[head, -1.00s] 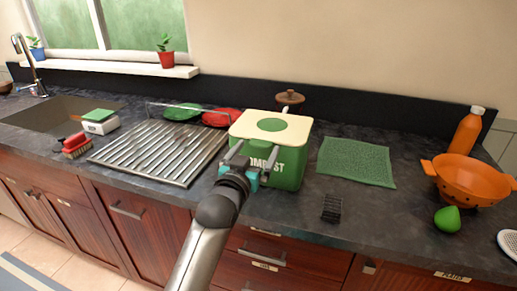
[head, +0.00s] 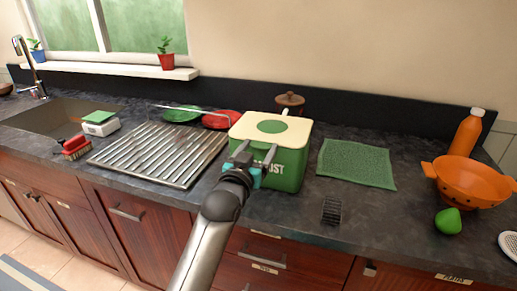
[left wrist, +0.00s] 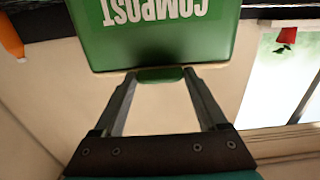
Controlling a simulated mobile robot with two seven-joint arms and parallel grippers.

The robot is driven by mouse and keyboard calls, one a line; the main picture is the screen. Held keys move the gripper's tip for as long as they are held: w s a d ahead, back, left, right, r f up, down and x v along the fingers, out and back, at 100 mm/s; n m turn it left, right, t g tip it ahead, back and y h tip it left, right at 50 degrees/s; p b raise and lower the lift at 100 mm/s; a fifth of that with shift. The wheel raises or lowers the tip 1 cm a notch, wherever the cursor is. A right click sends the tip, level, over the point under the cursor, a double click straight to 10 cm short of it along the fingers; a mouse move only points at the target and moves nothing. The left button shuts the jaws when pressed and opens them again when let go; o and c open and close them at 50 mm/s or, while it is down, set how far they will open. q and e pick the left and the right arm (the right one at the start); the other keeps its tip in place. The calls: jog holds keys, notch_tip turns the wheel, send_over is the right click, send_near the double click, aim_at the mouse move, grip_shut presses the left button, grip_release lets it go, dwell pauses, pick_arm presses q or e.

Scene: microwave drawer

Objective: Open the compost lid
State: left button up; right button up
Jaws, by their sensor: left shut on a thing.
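The compost bin (head: 290,165) is a green box with white lettering, standing on the counter. Its cream lid (head: 298,131) with a green circle lies flat and closed on top. My left gripper (head: 256,154) is at the upper front of the bin, in front of the lettering. In the left wrist view the bin (left wrist: 155,45) appears upside down, and my left gripper (left wrist: 160,76) is shut on a small green tab (left wrist: 160,75) at the bin's top edge. The fingers stand apart by the tab's width. My right gripper is in neither view.
A metal drying rack (head: 155,152) lies left of the bin and a green mat (head: 356,163) lies right. A small black rack (head: 331,210) is at the front. A brown pot (head: 290,100) stands behind.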

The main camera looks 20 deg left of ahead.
pick_arm(q)
grip_shut()
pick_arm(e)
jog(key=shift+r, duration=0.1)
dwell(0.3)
